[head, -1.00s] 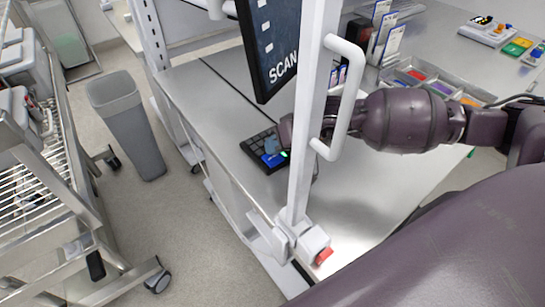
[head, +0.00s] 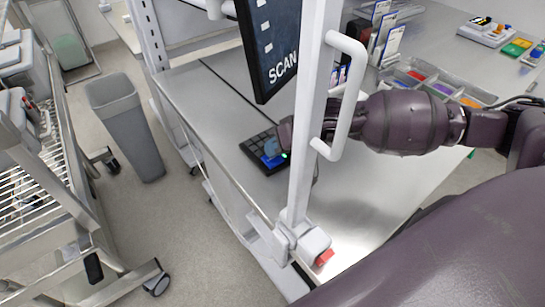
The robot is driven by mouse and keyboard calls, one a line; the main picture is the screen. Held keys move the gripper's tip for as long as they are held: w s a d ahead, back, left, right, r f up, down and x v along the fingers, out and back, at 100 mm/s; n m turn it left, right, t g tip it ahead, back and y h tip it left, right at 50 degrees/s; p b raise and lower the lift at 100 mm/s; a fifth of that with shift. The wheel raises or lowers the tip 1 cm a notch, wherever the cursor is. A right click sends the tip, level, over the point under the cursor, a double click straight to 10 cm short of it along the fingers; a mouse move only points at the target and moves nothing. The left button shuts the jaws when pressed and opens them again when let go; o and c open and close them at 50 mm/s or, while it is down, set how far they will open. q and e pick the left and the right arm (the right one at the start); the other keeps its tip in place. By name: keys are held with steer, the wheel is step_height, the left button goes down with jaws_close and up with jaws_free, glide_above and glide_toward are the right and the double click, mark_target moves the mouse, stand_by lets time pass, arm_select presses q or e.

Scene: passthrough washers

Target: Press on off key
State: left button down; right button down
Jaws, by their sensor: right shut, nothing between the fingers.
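A dark keypad (head: 257,146) with a blue part and a small green light lies on the metal counter, left of the white upright post. The single on off key cannot be made out at this size. My right gripper (head: 285,138) reaches in from the right, behind the post, with its tip at the keypad's right edge. Its fingers are shut and mostly hidden by the post and the handle. I cannot tell whether the tip touches a key. My left gripper is not in view.
The white post with its loop handle (head: 349,100) stands in front of my right arm. A dark SCAN screen (head: 268,45) hangs above the keypad. A tray of coloured compartments (head: 440,82) sits at the back right. A grey bin (head: 127,125) stands on the floor.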

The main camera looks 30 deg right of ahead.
steer(key=shift+f, duration=0.3)
stand_by(0.5)
stand_by(0.5)
steer(key=shift+r, duration=0.85)
steer(key=shift+r, duration=0.15)
